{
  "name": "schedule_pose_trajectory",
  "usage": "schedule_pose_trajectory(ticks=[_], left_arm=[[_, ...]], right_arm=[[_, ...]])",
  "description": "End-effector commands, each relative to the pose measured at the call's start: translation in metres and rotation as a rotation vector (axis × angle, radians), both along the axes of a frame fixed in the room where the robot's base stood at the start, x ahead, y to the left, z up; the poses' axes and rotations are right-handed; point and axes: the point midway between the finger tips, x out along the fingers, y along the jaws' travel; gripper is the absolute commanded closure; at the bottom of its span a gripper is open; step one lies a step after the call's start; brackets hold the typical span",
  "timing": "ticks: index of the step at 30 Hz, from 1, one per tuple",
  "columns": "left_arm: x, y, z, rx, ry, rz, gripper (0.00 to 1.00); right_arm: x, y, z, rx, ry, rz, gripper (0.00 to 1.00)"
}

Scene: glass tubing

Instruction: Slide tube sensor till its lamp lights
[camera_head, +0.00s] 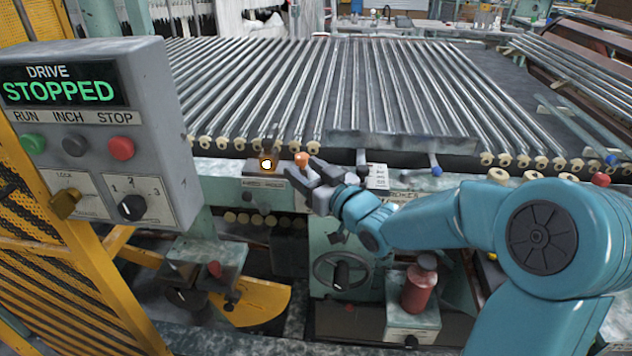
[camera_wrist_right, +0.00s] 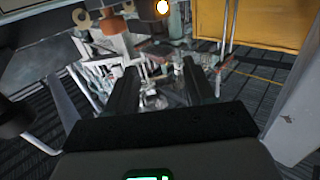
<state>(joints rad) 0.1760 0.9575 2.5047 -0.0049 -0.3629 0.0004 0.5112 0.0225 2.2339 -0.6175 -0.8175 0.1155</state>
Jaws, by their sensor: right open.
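The tube sensor (camera_head: 268,157) is a small dark block on the front rail, below the ends of the glass tubes. Its lamp (camera_head: 267,164) glows bright white-orange; the glow also shows at the top of the wrist view (camera_wrist_right: 162,7). An orange knob (camera_head: 301,159) stands just right of the lamp, and it shows in the wrist view (camera_wrist_right: 112,24) too. My right gripper (camera_head: 302,170) is open beside the knob, its fingers pointing left along the rail. In the wrist view nothing sits between the fingers. My left gripper is out of view.
A grey control box (camera_head: 100,130) at left reads "DRIVE STOPPED" above green, dark and red buttons. Blue-tipped levers (camera_head: 436,165) rise from the rail right of my gripper. A handwheel (camera_head: 342,272) and a red bottle (camera_head: 419,285) are below. Yellow guarding (camera_head: 70,250) stands at left.

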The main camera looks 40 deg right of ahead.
Motion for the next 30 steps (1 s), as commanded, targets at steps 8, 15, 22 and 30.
schedule_pose_trajectory(ticks=[8,15,22,30], left_arm=[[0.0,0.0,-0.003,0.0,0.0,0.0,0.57],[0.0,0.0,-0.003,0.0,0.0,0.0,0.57],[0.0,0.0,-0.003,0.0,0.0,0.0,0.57],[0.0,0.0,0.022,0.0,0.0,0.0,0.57]], right_arm=[[-0.033,0.003,0.0,0.001,0.0,0.0,0.47],[-0.034,0.003,0.0,0.001,0.0,0.001,0.47],[-0.034,0.003,0.0,0.001,0.0,0.001,0.47],[-0.012,0.038,-0.01,0.052,0.06,0.093,0.47]])
